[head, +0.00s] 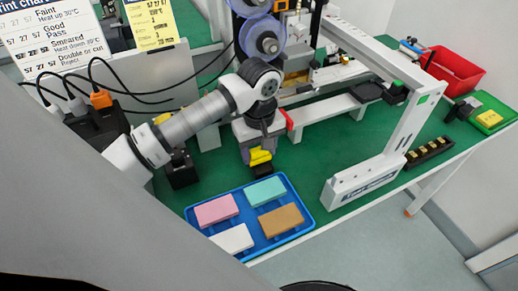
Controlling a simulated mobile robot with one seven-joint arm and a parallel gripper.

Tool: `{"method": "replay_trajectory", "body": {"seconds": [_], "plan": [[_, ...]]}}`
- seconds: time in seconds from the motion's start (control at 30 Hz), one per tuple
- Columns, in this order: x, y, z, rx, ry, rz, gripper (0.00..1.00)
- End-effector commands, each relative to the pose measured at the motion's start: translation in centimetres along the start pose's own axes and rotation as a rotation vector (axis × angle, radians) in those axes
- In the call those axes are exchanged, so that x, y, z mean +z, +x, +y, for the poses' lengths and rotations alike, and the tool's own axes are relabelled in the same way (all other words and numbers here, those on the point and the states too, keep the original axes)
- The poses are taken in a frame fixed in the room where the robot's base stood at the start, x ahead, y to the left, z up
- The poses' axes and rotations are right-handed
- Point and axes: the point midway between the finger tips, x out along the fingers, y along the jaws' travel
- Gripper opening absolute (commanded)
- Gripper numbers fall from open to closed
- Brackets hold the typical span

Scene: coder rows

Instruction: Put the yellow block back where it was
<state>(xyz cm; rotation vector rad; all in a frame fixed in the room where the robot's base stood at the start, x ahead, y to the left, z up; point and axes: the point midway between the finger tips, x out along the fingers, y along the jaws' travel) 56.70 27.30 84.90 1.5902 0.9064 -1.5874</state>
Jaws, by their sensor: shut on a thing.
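My gripper (260,164) is above the green table, just behind the back edge of the blue tray in the picture. It is shut on a small yellow block (260,156), which shows partly between the dark fingers. The fingers hide part of the block, and its height over the table is hard to tell. The blue tray (306,213) stands at the table's front edge. In it lie a pink block (216,210), a teal block (265,191), a tan block (281,220) and a white block (232,239).
A white machine frame (365,180) stands right of the tray. Black cables (150,97) hang left. Some green table is bare around the blue tray.

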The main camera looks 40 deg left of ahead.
Motion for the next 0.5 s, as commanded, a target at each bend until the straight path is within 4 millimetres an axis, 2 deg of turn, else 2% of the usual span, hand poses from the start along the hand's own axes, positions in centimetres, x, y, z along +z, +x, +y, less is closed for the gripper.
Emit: {"method": "replay_trajectory", "body": {"seconds": [0.07,0.1,0.27,0.5], "plan": [[-0.01,0.35,0.0,0.0,0.0,0.0,0.31],[-0.01,0.31,0.0,0.0,0.0,0.0,0.55],[0.0,0.2,0.0,0.0,0.0,0.0,0.76],[-0.01,0.18,0.0,0.0,0.0,0.0,0.76]]}}
